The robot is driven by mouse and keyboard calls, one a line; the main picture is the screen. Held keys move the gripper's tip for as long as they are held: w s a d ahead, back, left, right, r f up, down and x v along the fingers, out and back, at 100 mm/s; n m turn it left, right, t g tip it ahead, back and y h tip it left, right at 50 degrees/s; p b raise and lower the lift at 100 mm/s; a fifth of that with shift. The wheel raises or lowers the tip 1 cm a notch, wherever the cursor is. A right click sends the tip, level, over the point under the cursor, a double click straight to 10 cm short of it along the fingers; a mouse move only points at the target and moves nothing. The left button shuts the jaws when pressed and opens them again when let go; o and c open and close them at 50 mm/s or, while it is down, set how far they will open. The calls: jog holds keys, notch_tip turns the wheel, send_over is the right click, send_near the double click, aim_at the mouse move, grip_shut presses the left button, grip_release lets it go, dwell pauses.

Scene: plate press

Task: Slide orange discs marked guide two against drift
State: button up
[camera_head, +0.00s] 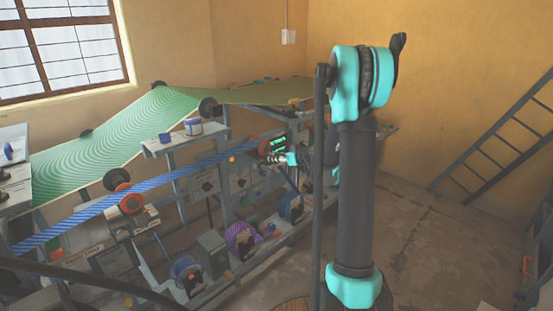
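Orange discs (131,202) sit on a roller guide at the left, where a blue striped web (75,222) passes. Another orange disc (265,146) shows farther along the web, at the machine's right part. My gripper (273,158) is close to this farther disc, just below and right of it. It is small in the picture and partly merges with the machine. I cannot tell whether it touches the disc or whether its fingers are open. The guide number markings are too small to read.
A green patterned sheet (110,130) runs over rollers behind the blue web. Blue and purple reels (240,237) sit low on the frame. A ladder (497,140) leans at the right wall; floor before it is clear.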

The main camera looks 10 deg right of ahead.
grip_shut()
jog(key=shift+w+a, duration=0.55)
jog(key=shift+w, duration=0.25)
jog(key=o, duration=0.7)
grip_release()
jog(key=shift+a, duration=0.1)
jog(key=v, duration=1.2)
